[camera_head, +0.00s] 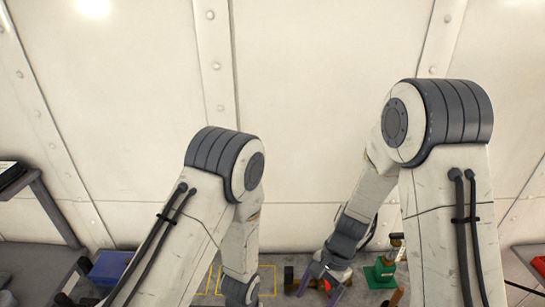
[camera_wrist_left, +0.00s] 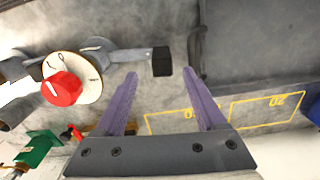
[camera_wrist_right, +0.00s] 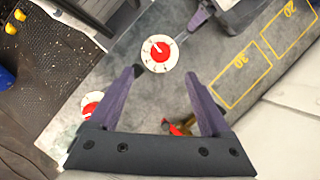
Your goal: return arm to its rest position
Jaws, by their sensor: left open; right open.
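My right gripper (camera_head: 322,287) hangs low over the work surface in the head view, with purple fingers. In the right wrist view its fingers (camera_wrist_right: 163,75) are apart with nothing held between them. A white dial with a red knob (camera_wrist_right: 159,50) lies beyond the fingertips; I cannot tell the gap. My left arm reaches down in the head view, and its fingers are out of that view. In the left wrist view the left gripper (camera_wrist_left: 160,73) is open and empty. A lever with a black end block (camera_wrist_left: 161,61) is near its fingertips, and a red-knobbed dial (camera_wrist_left: 62,88) is left.
Yellow outlined squares (camera_wrist_left: 265,107) mark the grey surface. A green-based fixture (camera_head: 381,273) stands right of the right gripper. A blue bin (camera_head: 110,267) is at the left. A riveted pale wall (camera_head: 300,120) rises behind. Yellow objects (camera_wrist_right: 12,22) sit on a dark mat.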

